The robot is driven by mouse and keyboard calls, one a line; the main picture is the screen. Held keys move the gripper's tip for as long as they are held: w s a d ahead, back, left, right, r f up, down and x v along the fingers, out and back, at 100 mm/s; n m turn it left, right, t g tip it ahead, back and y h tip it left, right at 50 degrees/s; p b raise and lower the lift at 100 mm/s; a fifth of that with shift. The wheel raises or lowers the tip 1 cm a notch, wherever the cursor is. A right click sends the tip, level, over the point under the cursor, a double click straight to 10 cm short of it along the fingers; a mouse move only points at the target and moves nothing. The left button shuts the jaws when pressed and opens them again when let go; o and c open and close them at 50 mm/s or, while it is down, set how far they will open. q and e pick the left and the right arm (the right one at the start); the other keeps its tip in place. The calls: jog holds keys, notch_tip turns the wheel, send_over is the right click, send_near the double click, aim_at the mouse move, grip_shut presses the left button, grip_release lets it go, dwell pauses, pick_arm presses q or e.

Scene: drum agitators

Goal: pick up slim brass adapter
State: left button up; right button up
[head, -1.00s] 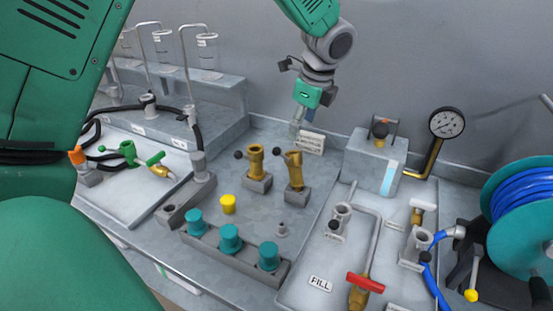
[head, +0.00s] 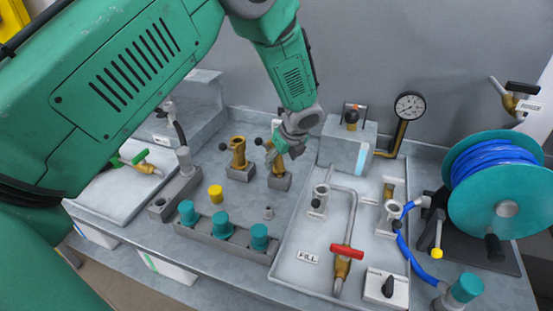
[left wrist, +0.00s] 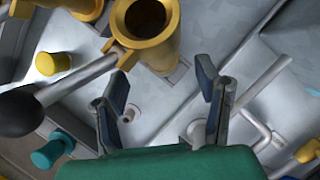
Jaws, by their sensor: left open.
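Two brass fittings with black ball levers stand upright on grey blocks mid-bench: a left one (head: 238,153) and a right one (head: 279,168). I cannot tell for sure which is the slim brass adapter. My left gripper (head: 279,149) is at the top of the right fitting and partly hides it. In the left wrist view my left gripper (left wrist: 163,95) is open and empty. A brass fitting (left wrist: 150,40) with a round open mouth lies just past its fingertips, its lever running left to a black ball (left wrist: 20,110). My right gripper is not in view.
A yellow plug (head: 215,194) and a rack with teal caps (head: 221,224) stand in front. On the right are a tray (head: 290,270) with pipes and a red-handled valve (head: 346,251), a gauge (head: 409,107) and a hose reel (head: 505,205). A grey box (head: 345,140) stands behind.

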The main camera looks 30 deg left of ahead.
aim_at(281, 164)
pick_arm(q)
jog(key=x, duration=0.3)
jog(key=shift+w+d+f, duration=0.15)
jog(key=shift+w+f, duration=0.15)
jog(key=shift+a+f, duration=0.3)
jog(key=shift+a, duration=0.35)
jog(key=c, duration=0.9)
grip_shut()
jog(key=shift+w+d, duration=0.1)
jog(key=shift+d, duration=0.2)
notch_tip(281, 164, up, 10)
jog(key=shift+d+f, duration=0.1)
jog(key=shift+d, duration=0.1)
jog(key=shift+a, duration=0.3)
jog(key=shift+a, duration=0.1)
